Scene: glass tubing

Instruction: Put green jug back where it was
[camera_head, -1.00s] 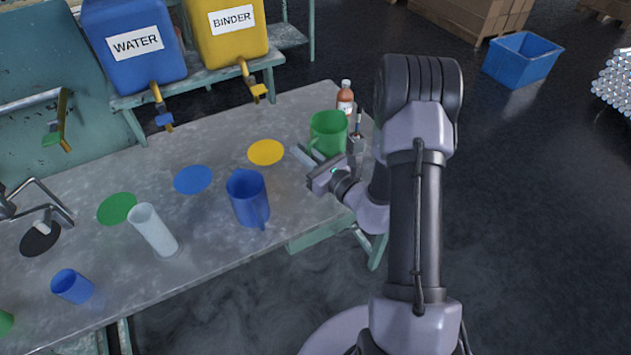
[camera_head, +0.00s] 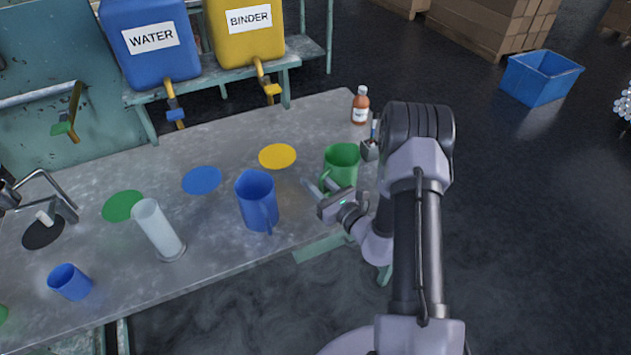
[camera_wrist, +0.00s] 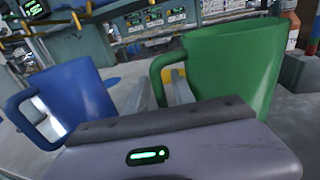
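The green jug (camera_head: 342,168) is near the right end of the grey table, upright. In the wrist view the green jug (camera_wrist: 228,75) is large at right, its handle on the left side. My gripper (camera_head: 321,184) is at the jug's handle side, its fingers around the handle; it looks shut on the handle. In the wrist view my gripper (camera_wrist: 158,95) has a finger to each side of the handle. I cannot tell whether the jug's base touches the table. Coloured discs lie on the table: yellow (camera_head: 277,156), blue (camera_head: 202,180) and green (camera_head: 123,205).
A blue jug (camera_head: 256,200) stands left of my gripper. A clear cylinder (camera_head: 158,232) and a small blue cup (camera_head: 70,282) are farther left. A brown bottle (camera_head: 360,107) stands behind the green jug. Water (camera_head: 150,45) and binder (camera_head: 244,35) tanks are at the back.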

